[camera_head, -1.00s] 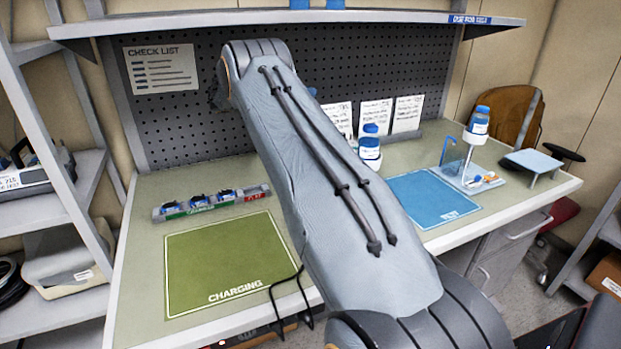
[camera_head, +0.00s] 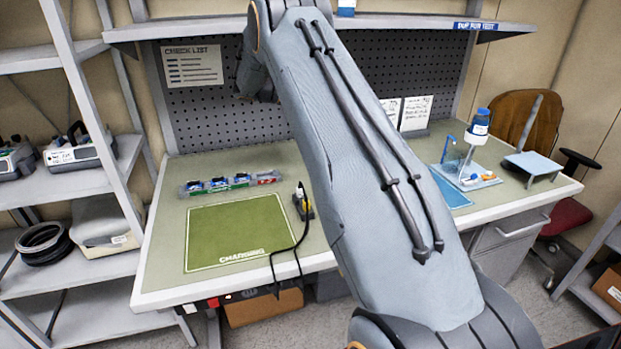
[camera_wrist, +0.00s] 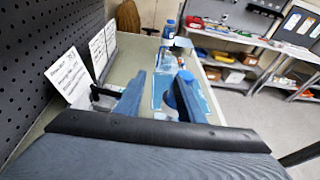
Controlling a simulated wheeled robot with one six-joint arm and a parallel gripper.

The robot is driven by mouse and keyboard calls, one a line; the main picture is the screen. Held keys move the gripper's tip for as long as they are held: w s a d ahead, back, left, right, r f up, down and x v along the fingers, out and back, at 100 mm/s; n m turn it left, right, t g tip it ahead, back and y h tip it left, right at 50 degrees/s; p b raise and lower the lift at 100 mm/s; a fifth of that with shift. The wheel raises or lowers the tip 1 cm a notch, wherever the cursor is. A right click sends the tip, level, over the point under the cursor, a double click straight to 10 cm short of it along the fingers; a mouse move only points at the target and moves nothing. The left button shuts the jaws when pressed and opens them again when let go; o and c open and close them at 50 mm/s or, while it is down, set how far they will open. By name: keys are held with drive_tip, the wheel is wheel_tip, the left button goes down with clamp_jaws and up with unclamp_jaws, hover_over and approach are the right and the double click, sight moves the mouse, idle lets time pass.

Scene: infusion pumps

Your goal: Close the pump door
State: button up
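A grey and white pump (camera_head: 78,148) with a label stands on the left rack's middle shelf in the head view. Part of a second similar device (camera_head: 14,160) shows at the left edge. I cannot make out a pump door or whether one is open. My gripper (camera_wrist: 160,98) shows in the wrist view as two blue-grey fingers, spread apart above the bench. I see nothing held between them. A round blue cap (camera_wrist: 180,93) appears beside the right finger. In the head view my arm hides the bench's middle and my gripper is out of sight.
The bench carries a green charging mat (camera_head: 240,232), a strip of small blue-topped items (camera_head: 230,183), a blue mat (camera_head: 450,188) and a stand with a bottle (camera_head: 478,127). Paper cards (camera_wrist: 70,78) stand close on the gripper's left. A shelf (camera_head: 190,28) overhangs the bench.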

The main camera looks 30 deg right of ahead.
drive_tip(key=s+a+f+m+t+y+b, duration=0.2)
drive_tip(key=s+a+f+m+y+b, duration=0.2)
drive_tip(key=s+a+f+y, duration=0.3)
drive_tip(key=shift+s+a+f+m, duration=0.3)
drive_tip(key=shift+s+a+f, duration=2.6)
drive_tip(key=shift+a, duration=1.35)
drive_tip(key=shift+w+f, duration=0.35)
drive_tip(key=shift+w, duration=0.1)
